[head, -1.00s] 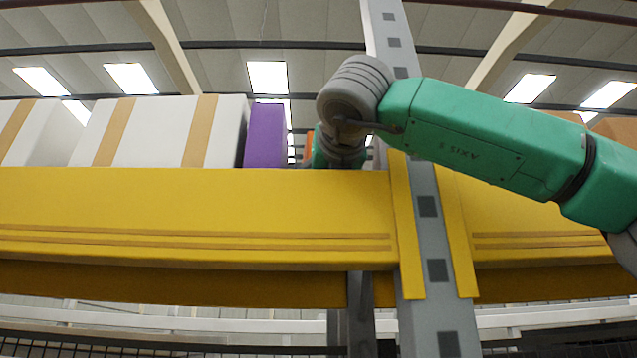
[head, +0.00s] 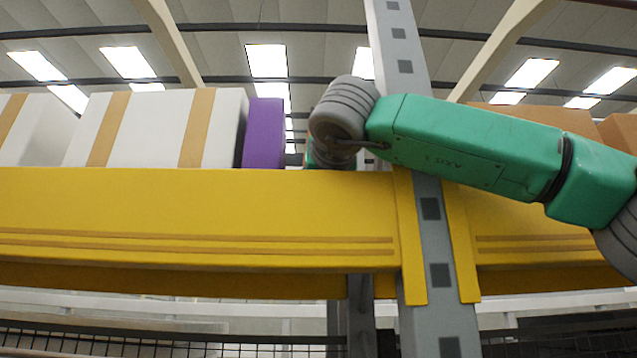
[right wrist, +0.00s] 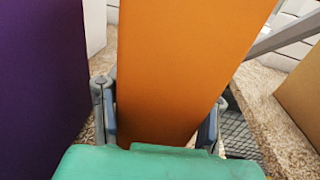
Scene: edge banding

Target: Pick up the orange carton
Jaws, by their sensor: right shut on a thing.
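The orange carton (right wrist: 172,75) fills the middle of the right wrist view, standing upright and leaning a little. My right gripper (right wrist: 160,125) has one finger on each side of it, near its lower end, and is shut on it. In the head view my right arm reaches over the yellow beam, and its wrist hides the gripper and nearly all of the carton. My left gripper is not in view.
A purple box (head: 264,133) stands left of my wrist, close beside the carton; it also shows in the right wrist view (right wrist: 38,80). White boxes (head: 150,130) stand further left. The yellow beam (head: 200,215) and grey upright (head: 432,230) are in front. Brown cartons (head: 535,115) stand to the right.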

